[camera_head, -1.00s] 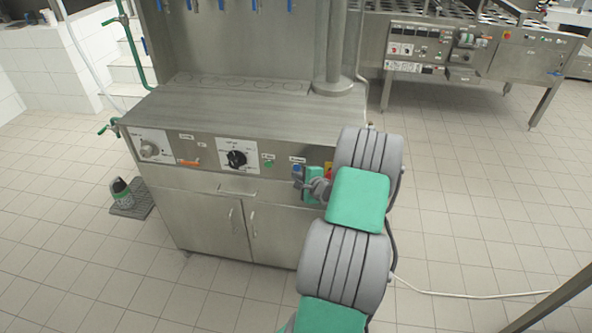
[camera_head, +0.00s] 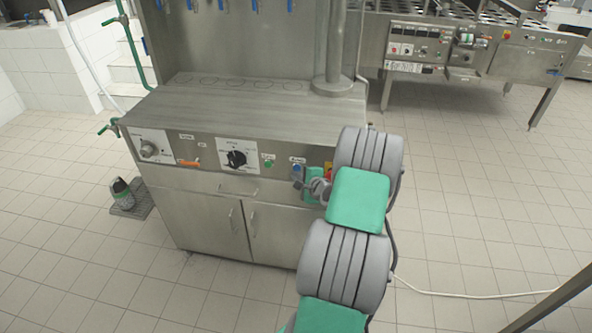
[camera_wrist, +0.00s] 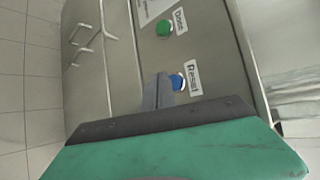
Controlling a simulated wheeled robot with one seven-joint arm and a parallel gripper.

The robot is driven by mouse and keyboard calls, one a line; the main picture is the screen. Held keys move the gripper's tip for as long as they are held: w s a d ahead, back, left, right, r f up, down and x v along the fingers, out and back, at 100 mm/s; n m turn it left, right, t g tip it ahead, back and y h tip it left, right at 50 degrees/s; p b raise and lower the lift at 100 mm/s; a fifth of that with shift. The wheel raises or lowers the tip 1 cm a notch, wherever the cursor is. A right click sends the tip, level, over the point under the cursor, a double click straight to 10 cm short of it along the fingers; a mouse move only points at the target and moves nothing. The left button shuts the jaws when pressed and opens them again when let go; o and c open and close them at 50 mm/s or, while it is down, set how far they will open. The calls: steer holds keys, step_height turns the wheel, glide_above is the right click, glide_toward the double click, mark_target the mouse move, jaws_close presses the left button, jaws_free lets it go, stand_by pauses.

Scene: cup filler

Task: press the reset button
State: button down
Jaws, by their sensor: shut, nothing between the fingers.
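The reset button is a blue round button (camera_wrist: 177,82) next to a white label reading "Reset" (camera_wrist: 191,78) in the wrist view. In the head view the blue button (camera_head: 296,168) shows on the right part of the machine's front panel. My gripper (camera_wrist: 158,82) is shut and empty, its fingertips close beside the blue button and partly covering its edge in the wrist view. I cannot tell whether they touch it. In the head view my gripper (camera_head: 298,184) is at the panel, just below the button.
A green button (camera_wrist: 163,28) labelled "Dose" sits beside the reset button. The panel also has a black dial (camera_head: 236,159), a grey knob (camera_head: 148,149) and an orange switch (camera_head: 189,163). A red and yellow control is partly hidden behind my arm. Cabinet doors (camera_head: 220,222) are below.

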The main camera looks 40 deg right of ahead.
stand_by(0.4)
steer(key=shift+w+d+b, duration=0.3)
steer(key=shift+d, duration=0.05)
steer(key=shift+w+d, duration=0.15)
steer(key=shift+d, duration=0.05)
stand_by(0.5)
steer(key=shift+s+a, duration=0.45)
steer(key=shift+a, duration=0.1)
steer(key=s+a+p, duration=0.1)
steer(key=s+a, duration=0.2)
steer(key=a, duration=0.1)
steer(key=shift+s+a, duration=0.35)
steer(key=shift+a, duration=0.05)
stand_by(0.7)
